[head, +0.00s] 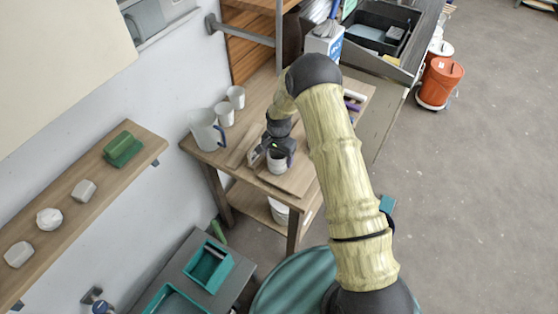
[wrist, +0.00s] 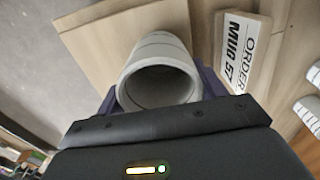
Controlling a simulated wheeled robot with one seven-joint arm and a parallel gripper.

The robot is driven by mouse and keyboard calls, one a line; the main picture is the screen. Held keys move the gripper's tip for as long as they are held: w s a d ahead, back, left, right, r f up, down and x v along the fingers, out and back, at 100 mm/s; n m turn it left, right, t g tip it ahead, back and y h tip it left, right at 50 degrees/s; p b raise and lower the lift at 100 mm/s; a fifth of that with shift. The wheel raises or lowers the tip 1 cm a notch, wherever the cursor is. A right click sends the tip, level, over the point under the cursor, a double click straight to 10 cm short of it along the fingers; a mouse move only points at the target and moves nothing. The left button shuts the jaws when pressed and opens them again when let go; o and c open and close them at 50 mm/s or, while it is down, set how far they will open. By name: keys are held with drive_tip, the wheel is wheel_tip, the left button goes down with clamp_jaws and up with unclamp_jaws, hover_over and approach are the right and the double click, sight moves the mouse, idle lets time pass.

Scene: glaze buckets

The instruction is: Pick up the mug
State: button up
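The mug (wrist: 160,75) is a pale grey-white cup. In the wrist view its round open mouth faces the camera, and its body reaches back toward the top edge. It also shows in the head view (head: 277,164), small, just below my gripper at the table's front part. My gripper (wrist: 161,99) is dark with purple fingers, one on each side of the mug. The fingers lie very close to its wall; I cannot tell whether they press on it. The fingertips are mostly hidden behind the mug and gripper body. I see no clear gap under the mug.
A card reading "ORDER MUG 57" (wrist: 240,58) lies right of the mug. A pitcher (head: 206,130) and two white cups (head: 225,113) stand at the wooden table's left. A wall shelf (head: 100,185) holds a green block and several pale pieces. Black bins (head: 378,35) stand behind.

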drive_tip(key=shift+a, duration=0.1)
drive_tip(key=c, duration=0.8)
drive_tip(key=shift+o, duration=0.2)
drive_tip(key=shift+r, duration=0.15)
drive_tip(key=shift+w+r+b, duration=0.15)
drive_tip(key=shift+r+b, duration=0.3)
drive_tip(key=shift+r, duration=0.15)
wheel_tip(320, 180, up, 9)
drive_tip(key=b, duration=0.3)
drive_tip(key=shift+f, duration=0.2)
